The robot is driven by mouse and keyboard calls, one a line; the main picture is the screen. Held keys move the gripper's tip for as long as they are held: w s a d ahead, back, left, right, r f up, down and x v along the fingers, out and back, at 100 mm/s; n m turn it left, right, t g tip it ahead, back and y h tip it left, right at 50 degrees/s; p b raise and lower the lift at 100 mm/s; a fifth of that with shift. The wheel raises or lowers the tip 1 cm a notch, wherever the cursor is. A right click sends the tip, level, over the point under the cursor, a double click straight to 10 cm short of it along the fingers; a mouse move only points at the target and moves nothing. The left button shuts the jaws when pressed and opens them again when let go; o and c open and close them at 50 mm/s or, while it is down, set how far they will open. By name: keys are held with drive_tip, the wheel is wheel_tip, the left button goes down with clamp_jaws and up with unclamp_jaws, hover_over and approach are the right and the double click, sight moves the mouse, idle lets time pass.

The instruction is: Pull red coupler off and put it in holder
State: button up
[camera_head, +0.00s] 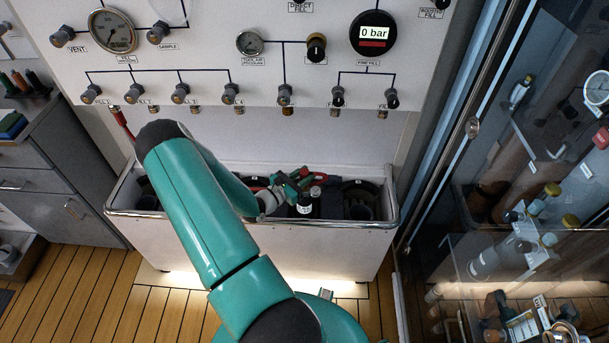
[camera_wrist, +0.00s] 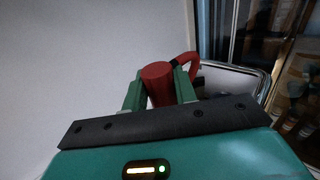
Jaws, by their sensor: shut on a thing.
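The red coupler (camera_wrist: 158,84) stands between the two green fingers of my gripper (camera_wrist: 160,92) in the wrist view. My gripper is shut on it. A red hose (camera_wrist: 187,62) curves off to the right behind the coupler. In the head view my gripper (camera_head: 291,181) is over the white trough, below the panel's row of fill valves, with red showing beside its fingers. The coupler appears clear of the panel fittings. I cannot pick out the holder with certainty.
The white trough (camera_head: 250,239) has a metal rim and holds dark cylinders, one with a white label (camera_head: 304,207). The gauge panel (camera_head: 290,72) rises behind it. A glass cabinet (camera_head: 510,150) stands close on the right, grey drawers (camera_head: 50,165) on the left.

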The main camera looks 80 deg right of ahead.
sight(304, 171)
drive_tip(key=shift+r, duration=2.45)
